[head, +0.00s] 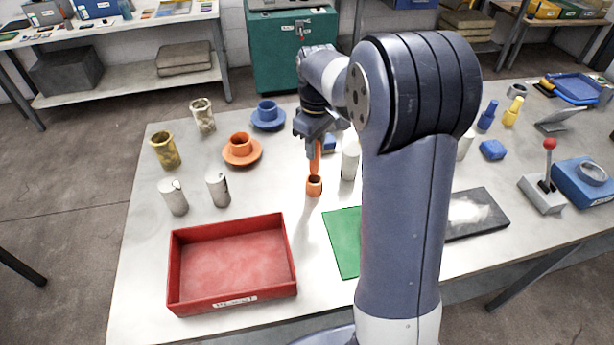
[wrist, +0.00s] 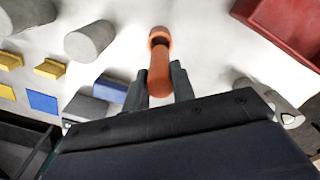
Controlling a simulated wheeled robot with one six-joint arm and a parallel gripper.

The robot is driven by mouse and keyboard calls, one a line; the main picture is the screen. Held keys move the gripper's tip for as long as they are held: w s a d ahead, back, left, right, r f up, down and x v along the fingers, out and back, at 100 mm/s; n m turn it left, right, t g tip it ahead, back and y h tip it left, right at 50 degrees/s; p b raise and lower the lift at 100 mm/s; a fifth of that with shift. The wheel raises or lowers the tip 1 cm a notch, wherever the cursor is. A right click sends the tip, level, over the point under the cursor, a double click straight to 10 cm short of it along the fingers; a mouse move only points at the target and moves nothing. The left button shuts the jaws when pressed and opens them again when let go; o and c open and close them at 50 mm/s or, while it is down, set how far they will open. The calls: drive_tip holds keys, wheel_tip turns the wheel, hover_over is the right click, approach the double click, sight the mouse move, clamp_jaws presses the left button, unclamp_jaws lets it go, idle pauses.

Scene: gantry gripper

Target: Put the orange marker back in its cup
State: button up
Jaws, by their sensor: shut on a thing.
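The orange marker (head: 315,163) is upright between the fingers of my gripper (head: 313,146), which is shut on it. Its lower end is at the mouth of the small orange cup (head: 314,188), which stands on the table. I cannot tell whether the tip is inside the rim or just above it. In the wrist view the marker (wrist: 159,76) sits between the fingertips (wrist: 160,84), and the cup (wrist: 158,36) shows beyond its far end, its dark opening partly hidden by the marker.
A red tray (head: 174,270) lies front left and a green mat (head: 342,240) front right of the cup. White cylinders (head: 218,190) stand to the left and one (head: 350,163) close on the right. An orange flanged part (head: 242,150) is behind left. My arm hides part of the table.

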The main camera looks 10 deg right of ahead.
sight(315, 166)
drive_tip(key=shift+f+p, duration=0.45)
drive_tip(key=shift+f, duration=2.95)
drive_tip(key=shift+f, duration=0.2)
drive_tip(key=o, duration=1)
drive_tip(key=shift+r, duration=0.1)
wheel_tip(315, 166, up, 12)
drive_tip(key=shift+r+b, duration=0.15)
drive_tip(key=shift+b, duration=0.45)
drive_tip(key=shift+o, duration=0.3)
